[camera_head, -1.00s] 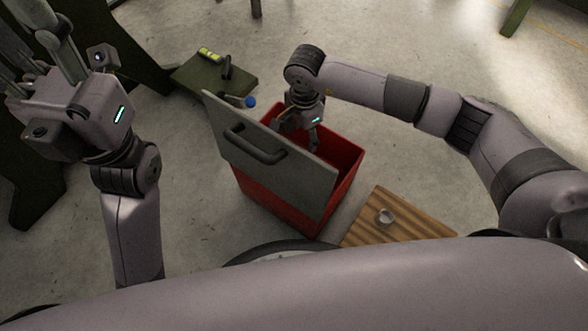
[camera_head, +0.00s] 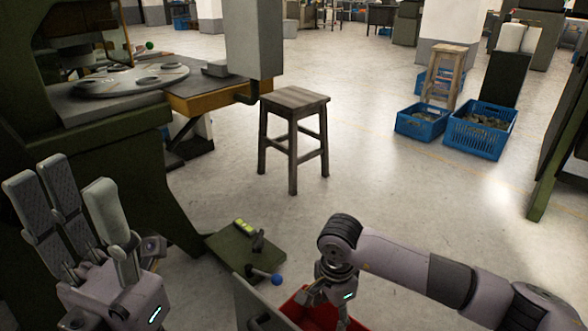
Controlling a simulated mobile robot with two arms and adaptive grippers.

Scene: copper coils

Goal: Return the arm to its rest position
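My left gripper (camera_head: 82,215) is raised at the lower left, fingers pointing up. Its fingers are spread apart with nothing between them. My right arm comes in from the lower right and bends down over the red box (camera_head: 325,312). My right gripper (camera_head: 325,296) points down at the box opening; its fingers are small and partly hidden, so I cannot tell whether they are open or hold anything. The grey lid (camera_head: 258,308) of the box stands tilted at its left side, cut off by the bottom edge.
A green machine with a round grey plate (camera_head: 130,80) stands at the left. A low green platform (camera_head: 235,258) carries a lever with a blue knob (camera_head: 278,280). A wooden stool (camera_head: 294,105) stands mid-floor. Blue crates (camera_head: 480,135) stand at the back right. The floor between is clear.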

